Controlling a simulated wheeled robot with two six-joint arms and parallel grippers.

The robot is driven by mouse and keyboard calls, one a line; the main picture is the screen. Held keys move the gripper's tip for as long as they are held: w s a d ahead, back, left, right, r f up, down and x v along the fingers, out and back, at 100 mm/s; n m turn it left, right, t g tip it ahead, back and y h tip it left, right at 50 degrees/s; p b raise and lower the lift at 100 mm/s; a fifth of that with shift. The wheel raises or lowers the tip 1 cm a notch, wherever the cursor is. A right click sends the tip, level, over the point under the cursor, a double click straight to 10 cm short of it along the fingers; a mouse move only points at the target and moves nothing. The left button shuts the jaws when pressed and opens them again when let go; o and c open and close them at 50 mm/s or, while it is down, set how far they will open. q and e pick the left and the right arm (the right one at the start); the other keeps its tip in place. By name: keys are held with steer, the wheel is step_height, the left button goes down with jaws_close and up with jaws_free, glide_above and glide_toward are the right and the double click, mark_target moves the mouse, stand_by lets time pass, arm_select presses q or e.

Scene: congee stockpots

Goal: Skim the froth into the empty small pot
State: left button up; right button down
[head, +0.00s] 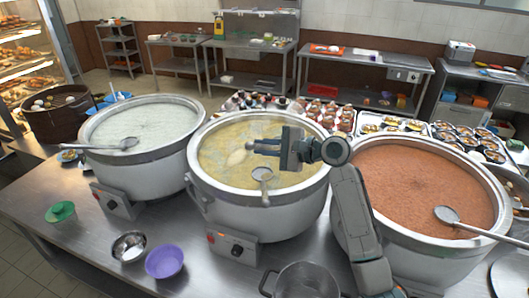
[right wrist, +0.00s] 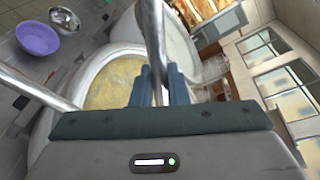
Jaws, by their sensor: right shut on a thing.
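The middle stockpot (head: 215,195) holds yellowish congee (head: 215,150) with a pale froth patch (head: 236,157) on it. A metal ladle (head: 262,175) shows at its near side, its bowl over the congee and its handle toward the near rim. My right gripper (head: 262,147) is over this pot, just beyond the ladle bowl. In the right wrist view its fingers (right wrist: 161,78) are shut on a metal rod (right wrist: 153,35), which looks like a ladle handle. How it joins the bowl is unclear. The empty small pot (head: 303,283) stands at the front, partly cut off. My left gripper is not in view.
A white-congee stockpot (head: 145,165) stands left and a reddish-brown one (head: 405,245) right, each with a ladle. A purple bowl (head: 164,261), a metal bowl (head: 129,246) and a green item (head: 61,212) lie at the front left. Food trays (head: 385,118) stand behind.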

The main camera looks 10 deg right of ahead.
steer(key=shift+r, duration=3)
steer(key=shift+d, duration=0.1)
